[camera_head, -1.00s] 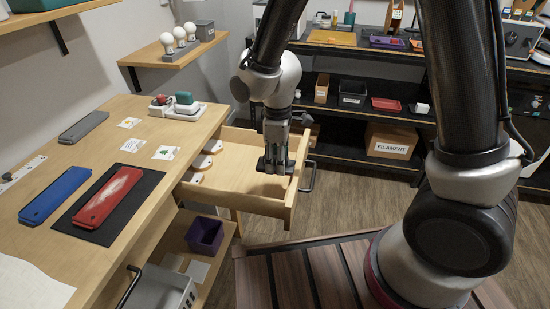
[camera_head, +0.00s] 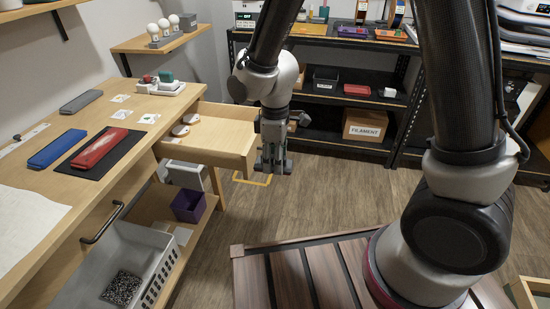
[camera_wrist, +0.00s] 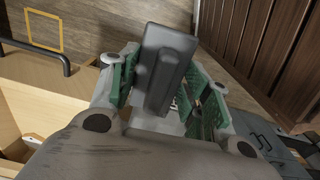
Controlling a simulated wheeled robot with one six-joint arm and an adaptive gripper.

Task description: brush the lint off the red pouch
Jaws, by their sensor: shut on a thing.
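The red pouch (camera_head: 100,148) lies on a black mat (camera_head: 128,147) on the wooden workbench at left, with a pale streak of lint along its top. My gripper (camera_head: 272,170) is in the air just beyond the open drawer's front, well to the right of the pouch. In the wrist view my gripper (camera_wrist: 165,95) has its green-padded fingers shut on a dark grey block-shaped tool (camera_wrist: 163,68). Bristles on the tool cannot be made out.
A blue pouch (camera_head: 57,148) and grey pouch (camera_head: 81,101) lie on the bench. The open drawer (camera_head: 215,158) holds pale rounded pieces. Below are a grey basket (camera_head: 128,250) and purple bin (camera_head: 189,206). A black shelf unit (camera_head: 340,105) stands behind; floor between is clear.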

